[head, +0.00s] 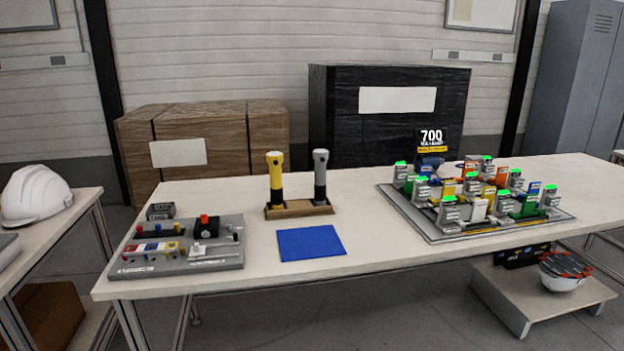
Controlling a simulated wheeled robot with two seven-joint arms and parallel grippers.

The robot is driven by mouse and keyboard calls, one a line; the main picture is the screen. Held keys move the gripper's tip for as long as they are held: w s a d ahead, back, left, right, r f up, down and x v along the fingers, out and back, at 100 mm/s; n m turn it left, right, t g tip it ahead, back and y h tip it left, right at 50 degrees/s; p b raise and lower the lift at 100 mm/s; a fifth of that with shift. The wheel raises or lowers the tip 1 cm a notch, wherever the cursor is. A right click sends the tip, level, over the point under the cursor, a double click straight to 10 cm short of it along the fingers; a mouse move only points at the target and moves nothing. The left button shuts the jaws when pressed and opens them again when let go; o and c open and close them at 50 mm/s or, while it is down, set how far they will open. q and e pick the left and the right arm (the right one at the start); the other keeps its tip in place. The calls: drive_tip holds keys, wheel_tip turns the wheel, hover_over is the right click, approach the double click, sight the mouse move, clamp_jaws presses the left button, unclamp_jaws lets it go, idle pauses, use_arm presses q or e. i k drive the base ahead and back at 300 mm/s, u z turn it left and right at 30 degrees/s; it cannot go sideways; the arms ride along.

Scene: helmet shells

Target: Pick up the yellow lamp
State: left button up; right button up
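The yellow lamp (275,172) stands upright in a brown wooden holder (299,209) on the white table (350,268). It has a black lower part. A grey lamp (320,176) of similar shape stands upright beside it, to its right, in the same holder. Neither of my grippers shows in the head view.
A blue mat (311,242) lies in front of the holder. A grey control panel (180,248) with knobs is at the left. A board (430,227) with several coloured blocks is at the right. A white helmet (36,194) sits on a side table. Boxes stand behind.

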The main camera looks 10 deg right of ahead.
sight(276, 173)
drive_tip(key=z, duration=1.45)
drive_tip(key=i, duration=1.2)
drive_tip(key=u, duration=1.75)
